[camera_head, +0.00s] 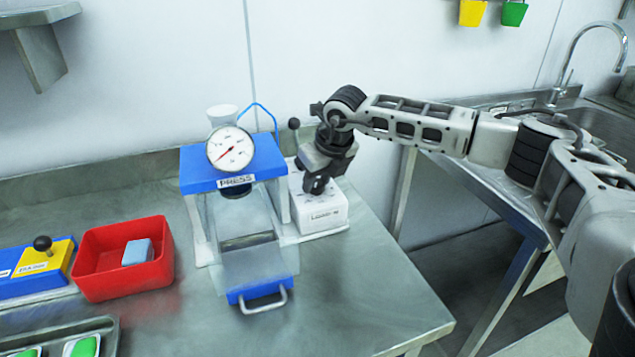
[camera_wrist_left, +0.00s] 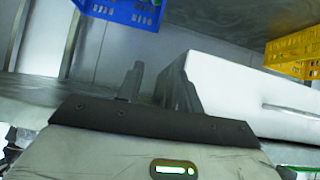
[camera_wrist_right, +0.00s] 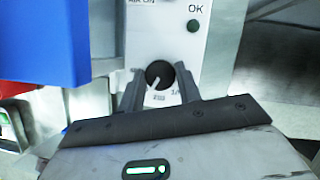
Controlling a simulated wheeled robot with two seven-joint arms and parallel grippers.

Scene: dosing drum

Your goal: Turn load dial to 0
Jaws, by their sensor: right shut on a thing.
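The load dial (camera_wrist_right: 158,75) is a round black knob on a white panel in the right wrist view. Its white pointer line slants to the lower left, and the small marks around it are partly hidden or too small to read surely. My right gripper (camera_wrist_right: 158,88) has its fingers on either side of the knob and is shut on it. In the head view my right gripper (camera_head: 317,185) is at the white control box (camera_head: 322,212) right of the blue press (camera_head: 236,165), and the dial is hidden there. My left gripper (camera_wrist_left: 158,85) is open and empty in the left wrist view.
A round gauge (camera_head: 231,149) with a red needle sits on the press. A lever with a black ball (camera_head: 294,124) stands behind the control box. A red bin (camera_head: 122,258) holds a blue block (camera_head: 137,252). The table's front right is clear.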

